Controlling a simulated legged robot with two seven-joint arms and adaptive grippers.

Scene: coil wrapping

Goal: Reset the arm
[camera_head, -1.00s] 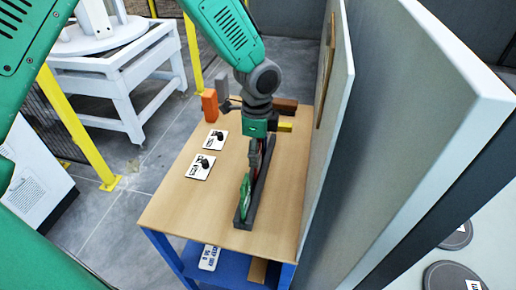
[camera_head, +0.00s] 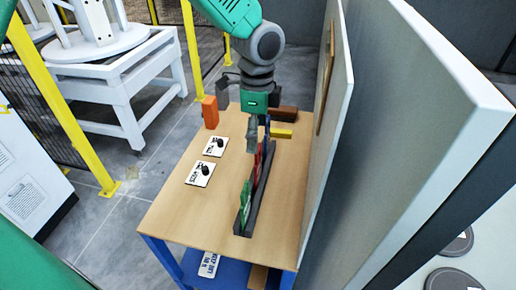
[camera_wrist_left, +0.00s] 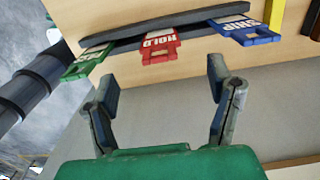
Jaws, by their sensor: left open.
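The rack (camera_wrist_left: 150,22) holds a green tag (camera_wrist_left: 88,60), a red tag (camera_wrist_left: 160,45) marked HOLD and a blue tag (camera_wrist_left: 245,32). The fingers are apart from all three tags. In the head view the green tag (camera_head: 245,196) stands at the near end of the rack. My right gripper is not in view.
A tall panel (camera_head: 322,140) stands along the table's (camera_head: 175,212) right side. An orange block (camera_head: 210,112), a yellow block (camera_head: 283,133) and a brown block (camera_head: 286,114) lie toward the back. Two white cards (camera_head: 215,146) (camera_head: 200,174) lie left of the rack. The table's front left is clear.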

